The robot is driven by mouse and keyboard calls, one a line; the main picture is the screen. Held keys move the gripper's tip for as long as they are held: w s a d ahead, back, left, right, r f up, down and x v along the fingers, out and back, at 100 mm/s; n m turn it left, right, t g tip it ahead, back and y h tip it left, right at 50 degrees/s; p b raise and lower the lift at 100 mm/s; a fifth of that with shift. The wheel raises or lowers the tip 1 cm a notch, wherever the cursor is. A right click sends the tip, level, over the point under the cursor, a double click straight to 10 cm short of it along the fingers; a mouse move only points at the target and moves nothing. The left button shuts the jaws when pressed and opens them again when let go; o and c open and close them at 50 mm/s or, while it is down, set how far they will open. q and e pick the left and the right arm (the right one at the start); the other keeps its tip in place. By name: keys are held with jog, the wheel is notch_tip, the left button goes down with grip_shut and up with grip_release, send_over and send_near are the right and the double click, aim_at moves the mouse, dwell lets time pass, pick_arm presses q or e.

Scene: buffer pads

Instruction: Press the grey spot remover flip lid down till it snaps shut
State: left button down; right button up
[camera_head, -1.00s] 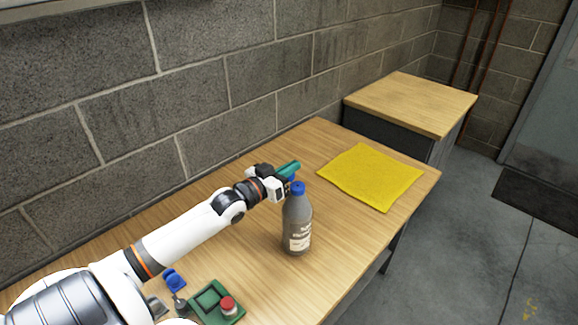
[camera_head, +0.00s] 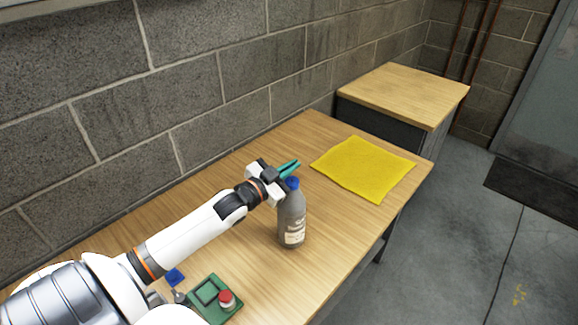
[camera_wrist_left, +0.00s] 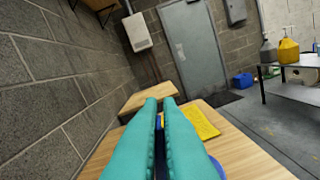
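The grey spot remover bottle (camera_head: 291,222) stands upright on the wooden table, with a pale label and a blue top (camera_head: 293,183). My left gripper (camera_head: 290,168) is at the bottle's top, its teal fingers just above and behind the blue cap. The fingers lie close together with a narrow gap, and nothing shows clearly held. In the left wrist view the fingers (camera_wrist_left: 160,102) point forward, and a blue rounded part (camera_wrist_left: 217,167) shows beside the right finger at the bottom. The angle of the flip lid and any contact are hidden. My right gripper is not seen.
A yellow cloth (camera_head: 363,168) lies flat on the table beyond the bottle. A green box with a red button (camera_head: 226,299) and a blue piece (camera_head: 175,277) are near my arm. A block wall runs along the left. A lower cabinet (camera_head: 405,92) stands beyond the table.

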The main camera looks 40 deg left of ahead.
pick_arm(q)
jog(key=c, duration=1.6)
grip_release()
jog(key=shift+s+f, duration=0.1)
jog(key=shift+s, duration=0.4)
jog(key=s+a+b, duration=0.1)
jog(key=s+b, duration=0.1)
jog(key=s, duration=0.9)
jog(key=shift+a, duration=0.25)
